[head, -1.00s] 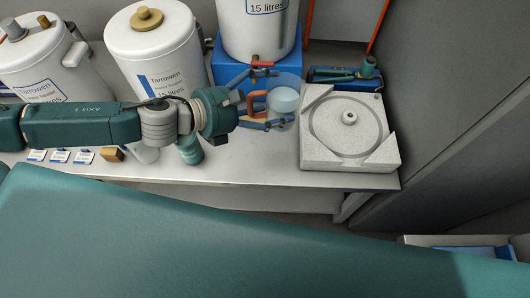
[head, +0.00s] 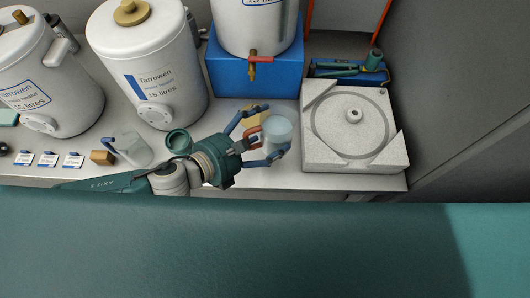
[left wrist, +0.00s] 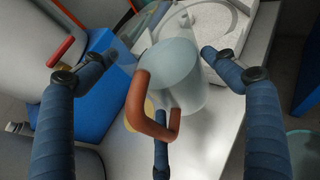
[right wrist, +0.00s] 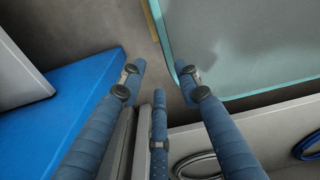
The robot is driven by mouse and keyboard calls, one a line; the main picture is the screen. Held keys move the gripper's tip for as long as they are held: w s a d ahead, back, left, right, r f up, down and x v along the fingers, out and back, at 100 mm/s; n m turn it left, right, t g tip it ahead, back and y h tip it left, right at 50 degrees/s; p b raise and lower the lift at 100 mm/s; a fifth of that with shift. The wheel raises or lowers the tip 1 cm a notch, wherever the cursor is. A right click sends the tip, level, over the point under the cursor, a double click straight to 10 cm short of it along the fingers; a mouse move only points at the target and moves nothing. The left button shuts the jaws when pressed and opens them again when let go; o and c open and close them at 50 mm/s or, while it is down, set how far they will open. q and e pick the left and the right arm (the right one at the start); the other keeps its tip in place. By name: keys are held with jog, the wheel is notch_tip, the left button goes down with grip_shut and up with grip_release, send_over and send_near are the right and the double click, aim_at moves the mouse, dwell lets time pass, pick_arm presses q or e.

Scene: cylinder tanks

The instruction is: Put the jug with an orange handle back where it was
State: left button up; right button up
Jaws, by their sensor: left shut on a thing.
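The clear jug (head: 277,132) has an orange handle (head: 252,135) and a pale blue content. It is over the front part of the counter, left of the white square tray; whether its base touches the counter I cannot tell. My left gripper (head: 267,136) has its fingers around the handle side of the jug. In the left wrist view the jug (left wrist: 186,80) is between the fingers, handle towards the palm. The blue stand (head: 228,78) with a white tank and a tap (head: 253,60) is behind the jug. My right gripper (right wrist: 160,78) shows its fingers apart and empty.
Two Tarrowen tanks (head: 150,65) stand behind. The white square tray (head: 318,153) is to the right. A yellowish item (head: 257,115) lies behind my gripper.

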aim_at(261, 146)
pick_arm(q)
notch_tip(261, 146, down, 6)
jog(key=shift+r+b, duration=0.1)
jog(key=shift+b, duration=0.5)
jog(key=shift+w+f, duration=0.1)
jog(key=shift+f, duration=0.75)
notch_tip(261, 146, down, 4)
jog(key=shift+d+r+b, duration=0.1)
jog(key=shift+r+b, duration=0.15)
jog(key=shift+b, duration=0.65)
pick_arm(e)
jog(key=f, duration=0.1)
jog(key=w+f, duration=0.1)
jog(key=f, duration=0.1)
jog(key=shift+w+d+f, duration=0.15)
jog(key=shift+w+d, duration=0.05)
jog(key=shift+d, duration=0.2)
pick_arm(q)
jog(key=shift+f, duration=0.1)
pick_arm(e)
jog(key=shift+s, duration=0.1)
pick_arm(q)
jog(key=shift+f, duration=0.15)
jog(key=o, duration=1.5)
jog(key=shift+o, duration=0.2)
pick_arm(e)
jog(key=shift+s+a+f, duration=0.1)
jog(key=shift+a, duration=0.05)
